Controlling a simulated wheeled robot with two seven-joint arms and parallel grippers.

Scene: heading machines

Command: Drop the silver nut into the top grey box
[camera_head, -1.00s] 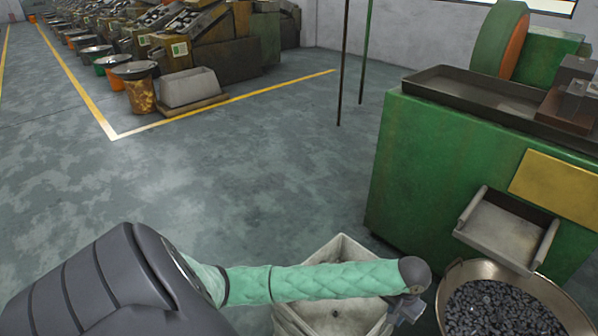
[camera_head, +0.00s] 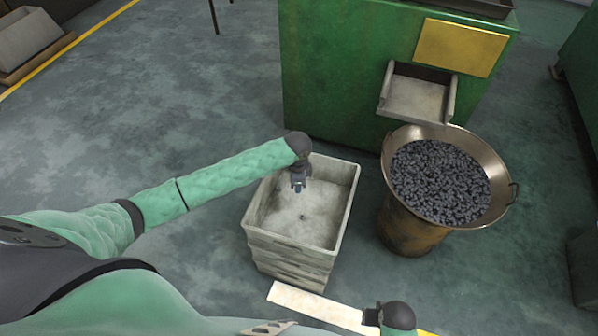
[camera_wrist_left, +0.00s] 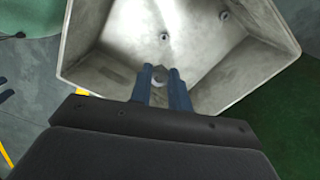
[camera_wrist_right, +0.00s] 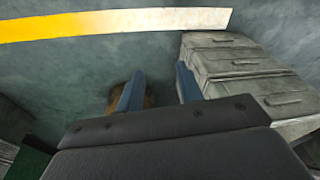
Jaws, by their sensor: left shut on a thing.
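The top grey box (camera_head: 347,205) is open and tops a stack of grey boxes in the head view. My left gripper (camera_head: 298,187) is over its opening, pointing down. In the left wrist view the fingers are shut on the silver nut (camera_wrist_left: 159,75), with the grey box's inside (camera_wrist_left: 195,60) beyond it. Two small nut-like pieces (camera_wrist_left: 164,37) lie on the box floor. My right gripper shows in the right wrist view (camera_wrist_right: 158,92) with its fingers apart and nothing between them. In the head view the right gripper is low, in front of the stack, its fingers unclear.
A wide metal pan (camera_head: 502,180) full of dark small parts stands right of the boxes. Behind is a green machine (camera_head: 335,80) with a metal chute (camera_head: 418,98). A pale strip (camera_head: 315,304) lies in front of the stack. Open floor lies to the left.

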